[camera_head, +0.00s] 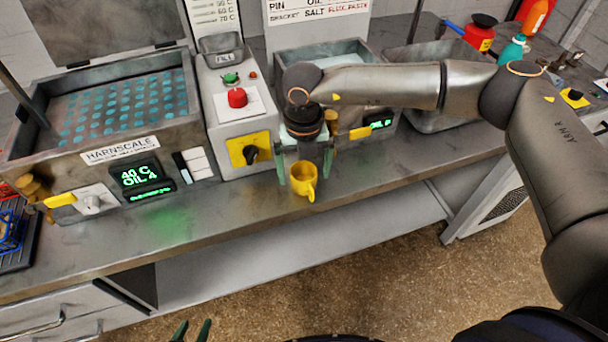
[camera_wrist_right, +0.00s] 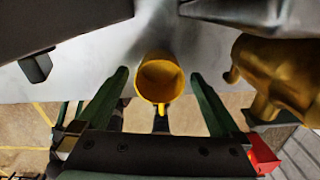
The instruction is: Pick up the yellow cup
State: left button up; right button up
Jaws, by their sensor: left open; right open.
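The yellow cup (camera_head: 303,181) stands upright on the grey bench top near its front edge, below the controls. Its handle faces the front edge. In the right wrist view the cup (camera_wrist_right: 160,79) shows its open mouth, between the two green fingers. My right gripper (camera_head: 304,176) is open, with one finger on each side of the cup. In the wrist view there are gaps between the fingers and the cup. My left gripper (camera_head: 190,331) is open and empty at the bottom edge of the head view; only its green fingertips show.
The Harnscale oil bath (camera_head: 120,150) stands at the left on the bench. A control box (camera_head: 235,110) with a red button stands behind the cup. A brass fitting (camera_wrist_right: 278,70) is close to the right finger in the wrist view. Bare bench (camera_head: 215,215) lies left of the cup.

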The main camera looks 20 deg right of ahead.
jog(key=shift+f, duration=0.1)
jog(key=shift+c, duration=0.2)
jog(key=c, duration=1.4)
